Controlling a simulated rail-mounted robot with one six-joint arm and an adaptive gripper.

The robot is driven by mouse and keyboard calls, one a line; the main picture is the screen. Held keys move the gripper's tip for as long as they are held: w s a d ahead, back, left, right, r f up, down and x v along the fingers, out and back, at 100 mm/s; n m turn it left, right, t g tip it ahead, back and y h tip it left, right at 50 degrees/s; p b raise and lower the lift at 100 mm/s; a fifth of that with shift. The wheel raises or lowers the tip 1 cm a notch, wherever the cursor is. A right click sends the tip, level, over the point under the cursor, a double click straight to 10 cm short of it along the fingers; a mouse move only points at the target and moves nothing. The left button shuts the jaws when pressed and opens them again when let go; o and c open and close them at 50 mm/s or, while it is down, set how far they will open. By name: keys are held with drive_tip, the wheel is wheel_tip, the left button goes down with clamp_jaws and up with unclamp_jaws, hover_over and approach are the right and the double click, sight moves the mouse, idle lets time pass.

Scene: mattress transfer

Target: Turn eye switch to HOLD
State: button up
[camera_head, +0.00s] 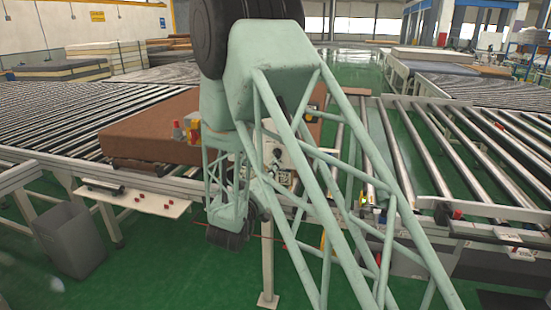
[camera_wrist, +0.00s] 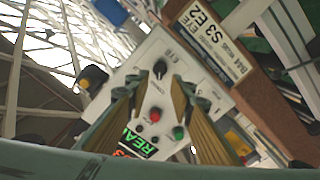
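A white control panel (camera_wrist: 146,92) fills the middle of the wrist view, tilted in the picture. The black eye switch (camera_wrist: 160,69) sits on its upper part, near small "EYE" lettering. Its set position is too small to tell. My gripper (camera_wrist: 157,86) is open, its two fingers apart in front of the panel, tips just below the switch. No contact with the switch shows. A red button (camera_wrist: 155,115) and a green button (camera_wrist: 179,132) show between the fingers. In the head view the panel (camera_head: 291,154) is partly hidden behind my arm, and the gripper cannot be made out clearly.
A brown mattress (camera_head: 150,130) lies on the roller conveyor left of the panel. More rollers (camera_head: 450,150) run at right. A grey bin (camera_head: 75,240) stands at lower left.

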drive_tip(key=b+x, duration=0.1)
drive_tip(key=x, duration=0.8)
drive_tip(key=shift+w, duration=0.3)
drive_tip(key=shift+c, duration=0.6)
clamp_jaws()
